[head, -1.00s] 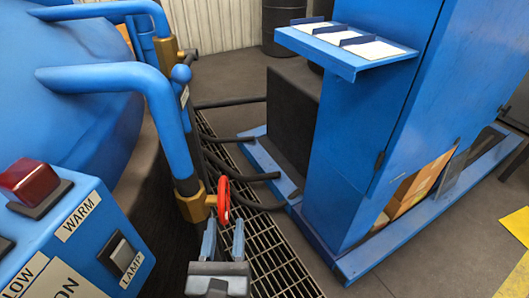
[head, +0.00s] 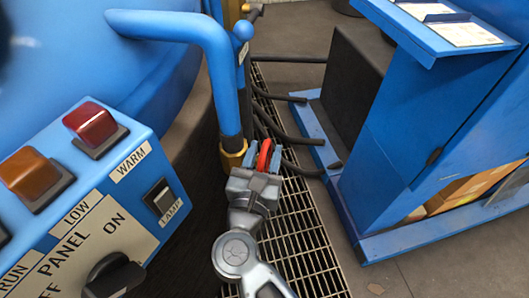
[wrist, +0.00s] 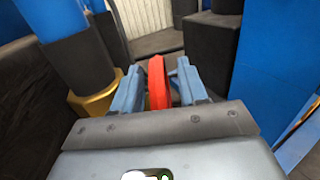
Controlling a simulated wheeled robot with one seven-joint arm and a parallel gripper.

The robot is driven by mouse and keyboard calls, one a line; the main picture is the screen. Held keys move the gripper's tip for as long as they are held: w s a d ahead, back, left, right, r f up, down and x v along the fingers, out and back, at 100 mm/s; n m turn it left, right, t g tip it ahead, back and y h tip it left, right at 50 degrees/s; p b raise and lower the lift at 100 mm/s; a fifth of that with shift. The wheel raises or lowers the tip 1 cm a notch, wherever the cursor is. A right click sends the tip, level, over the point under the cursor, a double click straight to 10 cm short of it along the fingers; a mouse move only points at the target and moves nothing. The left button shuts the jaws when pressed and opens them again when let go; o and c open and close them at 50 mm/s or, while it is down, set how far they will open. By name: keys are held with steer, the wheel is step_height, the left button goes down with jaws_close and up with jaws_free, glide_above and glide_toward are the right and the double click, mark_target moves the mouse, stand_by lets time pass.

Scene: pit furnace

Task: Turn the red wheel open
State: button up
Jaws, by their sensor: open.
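The red wheel (head: 265,154) is upright and seen nearly edge-on, beside the brass fitting (head: 233,154) at the foot of a blue pipe. My gripper (head: 264,156) is at the wheel, with its blue-grey fingers apart, one on each side of the rim. In the wrist view the red wheel (wrist: 157,82) stands between the two open fingers of my gripper (wrist: 158,88), with narrow gaps visible. The wheel's lower part is hidden behind the gripper body.
A blue control panel (head: 82,215) with red and orange lamps and a black knob stands close on the left. A blue cabinet (head: 440,130) stands right. Black hoses (head: 283,135) run behind the wheel over a floor grating (head: 305,235).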

steer(key=shift+c, duration=0.2)
jaws_close()
